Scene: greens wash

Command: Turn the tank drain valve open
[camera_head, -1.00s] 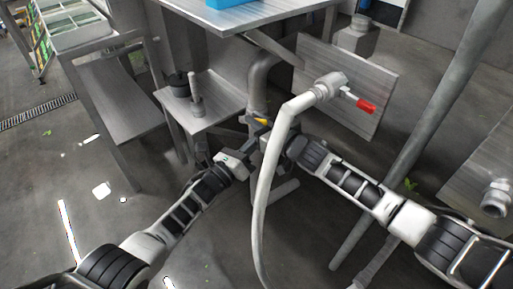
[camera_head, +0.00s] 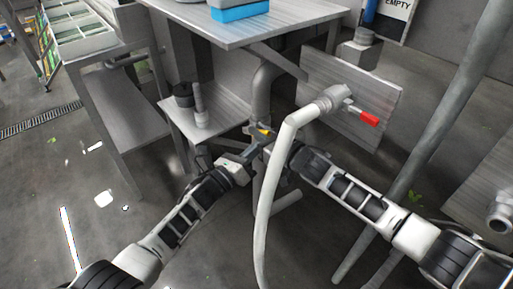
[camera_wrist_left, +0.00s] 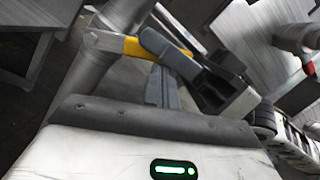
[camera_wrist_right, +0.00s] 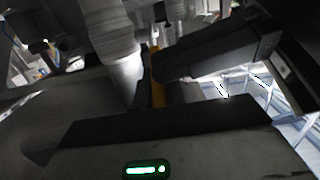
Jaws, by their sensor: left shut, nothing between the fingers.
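A valve lever with a yellow grip (camera_head: 265,132) is at the lower end of the grey drain pipe (camera_head: 262,92) under the steel table. Its yellow part also shows in the left wrist view (camera_wrist_left: 122,46) and the right wrist view (camera_wrist_right: 157,80). My left gripper (camera_head: 252,150) is shut and empty, just below and left of the lever. My right gripper (camera_head: 277,150) is at the lever from the right, its tips partly hidden behind the pale hose. In the right wrist view the yellow strip lies close to its fingers; whether they clamp it is unclear.
A pale hose (camera_head: 267,200) hangs in front of my right gripper, from a tap with a red handle (camera_head: 368,118). A low steel shelf (camera_head: 220,105) holds dark and grey cylinders. A blue object (camera_head: 240,12) is on the steel table (camera_head: 290,25). A slanted grey pole (camera_head: 435,120) stands right.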

